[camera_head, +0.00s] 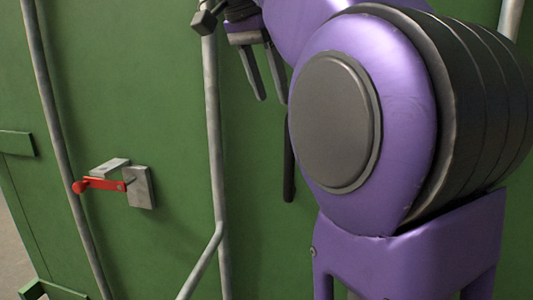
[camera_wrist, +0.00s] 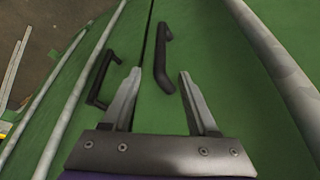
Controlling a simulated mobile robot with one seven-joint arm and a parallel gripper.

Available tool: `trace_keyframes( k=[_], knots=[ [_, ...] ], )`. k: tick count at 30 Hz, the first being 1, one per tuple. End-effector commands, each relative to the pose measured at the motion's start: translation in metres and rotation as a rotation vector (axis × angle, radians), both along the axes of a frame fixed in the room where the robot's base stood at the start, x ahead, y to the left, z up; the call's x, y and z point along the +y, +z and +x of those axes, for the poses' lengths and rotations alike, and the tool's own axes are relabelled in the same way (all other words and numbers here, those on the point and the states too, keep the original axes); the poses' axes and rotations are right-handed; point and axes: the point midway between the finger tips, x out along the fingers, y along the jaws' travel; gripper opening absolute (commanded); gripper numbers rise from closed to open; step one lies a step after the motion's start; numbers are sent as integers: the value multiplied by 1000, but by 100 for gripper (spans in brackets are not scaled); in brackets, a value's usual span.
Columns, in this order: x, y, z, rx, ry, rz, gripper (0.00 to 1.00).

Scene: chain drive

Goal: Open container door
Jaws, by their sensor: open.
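The green container door (camera_head: 150,70) fills most of the head view. A black bar handle on it (camera_head: 289,170) shows partly behind my arm. In the wrist view this black handle (camera_wrist: 162,55) lies ahead, between the lines of my fingers, and a second black handle (camera_wrist: 103,78) is left of my left finger. A dark door seam runs between the two handles. My gripper (camera_head: 272,99) is open and empty, fingers pointing down in the head view; it also shows in the wrist view (camera_wrist: 160,72). Whether a finger touches either handle I cannot tell.
Grey vertical rods (camera_head: 213,130) run along the door and stand out from it. A red lever (camera_head: 103,184) on a grey bracket (camera_head: 140,188) sticks out at the left. Bare floor (camera_wrist: 60,22) shows at the wrist view's upper left.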

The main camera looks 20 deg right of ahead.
Motion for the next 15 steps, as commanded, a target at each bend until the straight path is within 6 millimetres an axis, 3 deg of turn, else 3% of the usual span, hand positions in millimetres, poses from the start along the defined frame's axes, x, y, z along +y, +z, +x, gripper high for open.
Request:
trace_keyframes(
  k=[3,15],
  knots=[
    [-10,-30,3,3,-2,1,59],
    [-40,-106,15,1,0,2,59]
  ],
)
